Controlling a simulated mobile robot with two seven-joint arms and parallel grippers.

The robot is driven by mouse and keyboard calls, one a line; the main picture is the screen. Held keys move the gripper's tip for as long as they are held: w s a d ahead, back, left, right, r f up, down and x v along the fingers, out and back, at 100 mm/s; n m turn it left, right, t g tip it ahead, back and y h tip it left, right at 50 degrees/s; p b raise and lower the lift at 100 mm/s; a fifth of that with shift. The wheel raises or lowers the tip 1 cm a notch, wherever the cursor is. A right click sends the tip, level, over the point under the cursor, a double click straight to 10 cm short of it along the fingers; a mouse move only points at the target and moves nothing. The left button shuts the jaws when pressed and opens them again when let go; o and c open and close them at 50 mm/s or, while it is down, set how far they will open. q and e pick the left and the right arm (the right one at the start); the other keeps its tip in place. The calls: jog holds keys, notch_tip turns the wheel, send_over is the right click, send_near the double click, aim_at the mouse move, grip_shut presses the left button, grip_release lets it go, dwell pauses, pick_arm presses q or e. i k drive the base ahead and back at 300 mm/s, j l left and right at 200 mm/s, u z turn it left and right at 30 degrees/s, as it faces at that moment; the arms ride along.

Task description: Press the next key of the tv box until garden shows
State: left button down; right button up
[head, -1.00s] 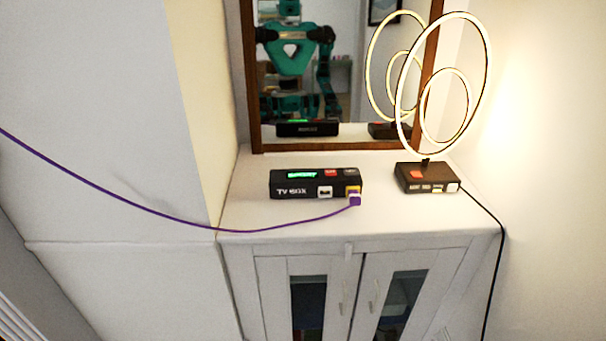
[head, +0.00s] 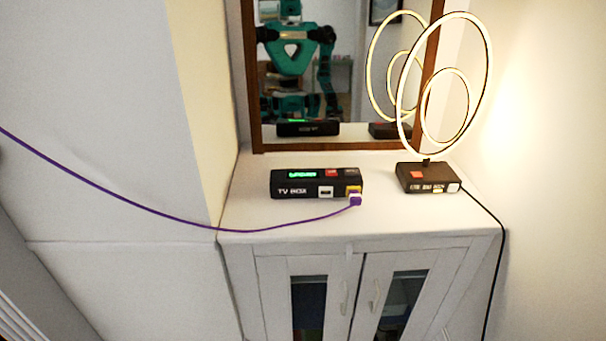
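The black TV box (head: 308,189) stands on the white cabinet top in the head view. Its green display (head: 302,174) is lit, but its word is too small and blurred to read. A red key (head: 331,172) and a dark key (head: 350,171) sit on its top, to the right of the display. A white key or port (head: 326,191) shows on its front. A purple cable (head: 290,224) plugs into a yellow port at its right end. Neither of my grippers shows directly in this view.
A lit ring lamp (head: 487,70) with a dark base (head: 427,178) stands to the right of the box. A brown-framed mirror (head: 330,147) behind it reflects my body. The cable hangs across the left side. The cabinet top (head: 265,215) is otherwise clear.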

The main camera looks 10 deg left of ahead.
aim_at(354, 172)
jog(key=z, duration=1.95)
jog(key=k+j, duration=0.1)
jog(key=j, duration=0.25)
jog(key=k+j, duration=0.1)
jog(key=j, duration=0.25)
jog(key=k+j, duration=0.1)
jog(key=j, duration=0.25)
jog(key=k+j, duration=0.1)
jog(key=j, duration=0.25)
